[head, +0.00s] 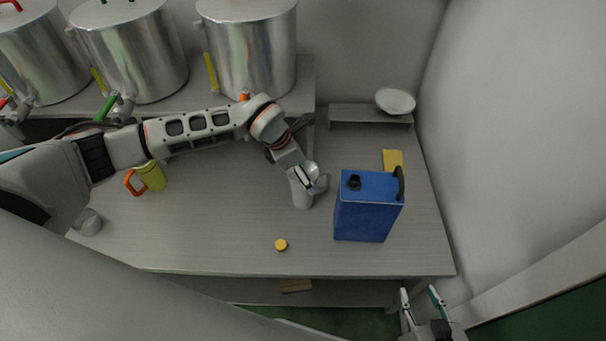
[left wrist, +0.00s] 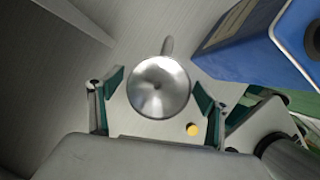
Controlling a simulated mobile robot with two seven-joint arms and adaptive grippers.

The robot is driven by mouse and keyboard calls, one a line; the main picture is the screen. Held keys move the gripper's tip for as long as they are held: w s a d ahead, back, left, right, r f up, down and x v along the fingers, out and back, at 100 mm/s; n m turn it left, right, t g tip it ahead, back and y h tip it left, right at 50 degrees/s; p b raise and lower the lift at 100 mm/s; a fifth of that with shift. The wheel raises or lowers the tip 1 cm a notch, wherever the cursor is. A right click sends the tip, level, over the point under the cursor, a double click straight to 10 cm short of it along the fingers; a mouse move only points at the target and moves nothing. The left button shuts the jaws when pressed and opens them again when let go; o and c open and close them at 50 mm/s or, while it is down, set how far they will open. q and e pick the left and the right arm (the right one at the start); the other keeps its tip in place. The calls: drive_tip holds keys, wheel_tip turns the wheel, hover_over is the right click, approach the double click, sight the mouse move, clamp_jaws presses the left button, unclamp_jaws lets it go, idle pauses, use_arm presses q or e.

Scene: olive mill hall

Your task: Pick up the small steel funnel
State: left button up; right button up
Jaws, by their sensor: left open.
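The small steel funnel (left wrist: 158,88) shows in the left wrist view as a shiny round bowl seen from above. In the head view only a bright bit of it (head: 313,167) shows by my left gripper. My right gripper (head: 424,298) is off the table's front right corner, fingers apart and empty.
A yellow cap (head: 281,244) lies in front. A yellow mug (head: 150,176) and a metal cup (head: 88,222) stand left. Large steel tanks (head: 250,50) and a raised shelf with a pale bowl (head: 395,100) are behind.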

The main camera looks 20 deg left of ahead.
use_arm(q)
drive_tip(key=c, duration=1.1)
drive_tip(key=shift+r, duration=0.1)
